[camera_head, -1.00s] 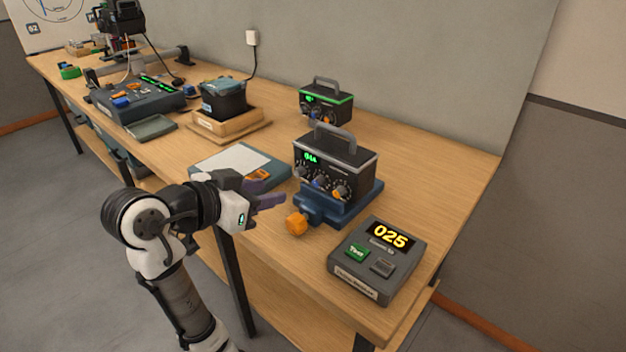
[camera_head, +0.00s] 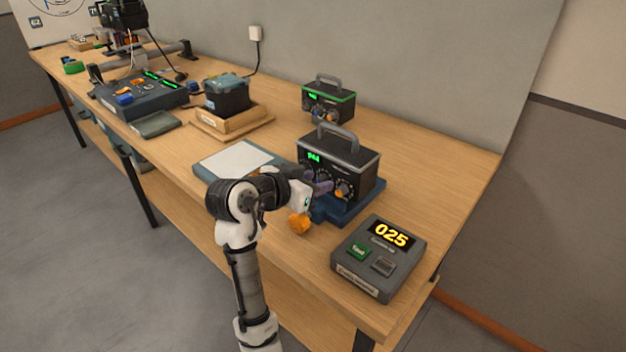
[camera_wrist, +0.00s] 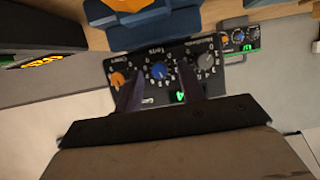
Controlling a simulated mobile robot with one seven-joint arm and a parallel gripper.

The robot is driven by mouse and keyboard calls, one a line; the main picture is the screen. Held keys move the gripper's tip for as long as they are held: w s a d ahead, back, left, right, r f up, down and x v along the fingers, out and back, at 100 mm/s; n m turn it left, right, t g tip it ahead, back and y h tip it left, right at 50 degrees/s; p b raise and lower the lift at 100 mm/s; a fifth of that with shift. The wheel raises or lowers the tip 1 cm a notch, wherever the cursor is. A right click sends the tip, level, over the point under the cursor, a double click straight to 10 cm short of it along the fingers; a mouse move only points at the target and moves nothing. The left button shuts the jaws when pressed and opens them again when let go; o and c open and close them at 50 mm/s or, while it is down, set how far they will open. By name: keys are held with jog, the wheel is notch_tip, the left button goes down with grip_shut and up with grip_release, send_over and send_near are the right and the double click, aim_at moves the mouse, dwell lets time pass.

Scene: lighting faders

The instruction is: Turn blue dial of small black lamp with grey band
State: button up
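The small black lamp with a grey band (camera_head: 336,167) stands in a blue stand on the bench, its green display lit. My gripper (camera_head: 320,187) is at its front panel. In the wrist view, the blue dial (camera_wrist: 160,73) lies between the two dark fingers of my open gripper (camera_wrist: 161,82). There is a gap between the dial and each finger; contact depth cannot be told. An orange dial (camera_wrist: 117,80) and a grey dial (camera_wrist: 206,60) flank it. In the head view the blue dial is hidden behind my gripper.
A second black lamp with a green band (camera_head: 328,99) stands behind. A grey box reading 025 (camera_head: 378,258) is at the front right. An orange knob (camera_head: 299,224) on the stand's front sits just below my gripper. A blue tray with a white sheet (camera_head: 238,163) lies to the left.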

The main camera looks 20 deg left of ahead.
grip_shut()
jog(key=shift+r+p, duration=0.1)
jog(key=shift+p, duration=0.25)
jog(key=n+p, duration=0.1)
jog(key=n+h+p, duration=0.1)
jog(key=p, duration=0.1)
jog(key=shift+a+r+g, duration=0.15)
jog(key=shift+g, duration=0.15)
jog(key=shift+w+a+n+h+p, duration=0.1)
jog(key=shift+a+n+h+p, duration=0.05)
jog(key=shift+n+h+p, duration=0.9)
jog(key=shift+a+n+h+p, duration=0.1)
jog(key=shift+n+h+p, duration=0.25)
jog(key=shift+n+p, duration=0.65)
jog(key=shift+a+f+n+h+p, duration=0.15)
jog(key=shift+f+n+h+p, duration=0.35)
jog(key=shift+n+h+p, duration=0.7)
jog(key=shift+y, duration=0.3)
